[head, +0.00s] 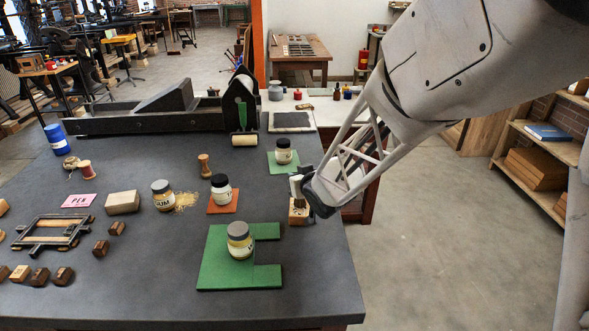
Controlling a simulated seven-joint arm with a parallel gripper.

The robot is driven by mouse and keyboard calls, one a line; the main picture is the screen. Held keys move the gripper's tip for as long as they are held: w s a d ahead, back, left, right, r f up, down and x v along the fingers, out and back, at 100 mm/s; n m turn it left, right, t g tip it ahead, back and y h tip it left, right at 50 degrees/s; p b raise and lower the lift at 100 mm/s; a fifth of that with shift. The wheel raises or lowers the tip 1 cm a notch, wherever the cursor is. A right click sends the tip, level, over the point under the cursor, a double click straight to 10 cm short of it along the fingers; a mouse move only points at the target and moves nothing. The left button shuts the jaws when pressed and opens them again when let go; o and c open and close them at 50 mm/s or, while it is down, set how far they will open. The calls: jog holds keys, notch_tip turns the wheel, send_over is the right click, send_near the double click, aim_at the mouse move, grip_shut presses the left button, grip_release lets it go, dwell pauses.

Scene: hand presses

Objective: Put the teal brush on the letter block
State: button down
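My gripper (300,190) is low over the right edge of the dark table, its fingers partly hidden by its own body. A small light wooden block (298,214) is directly below or between the fingers; I cannot tell whether they touch it. I cannot make out a letter on it. Several small brown wooden blocks, one of them a brown block (117,228), lie at the left and may be letter blocks. I cannot make out a teal brush anywhere; it may be hidden by my gripper or too small to tell.
A jar (239,246) stands on a green U-shaped mat (214,270) near my gripper. Other jars stand on an orange mat (217,209) and a small green mat (275,169). A gum jar (162,195), a tan block (123,203) and a black press (150,122) occupy the left and back.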

jog(key=shift+f, duration=0.35)
jog(key=c, duration=0.9)
grip_release()
jog(key=shift+r, duration=0.2)
jog(key=v, duration=1.2)
jog(key=shift+d, duration=0.1)
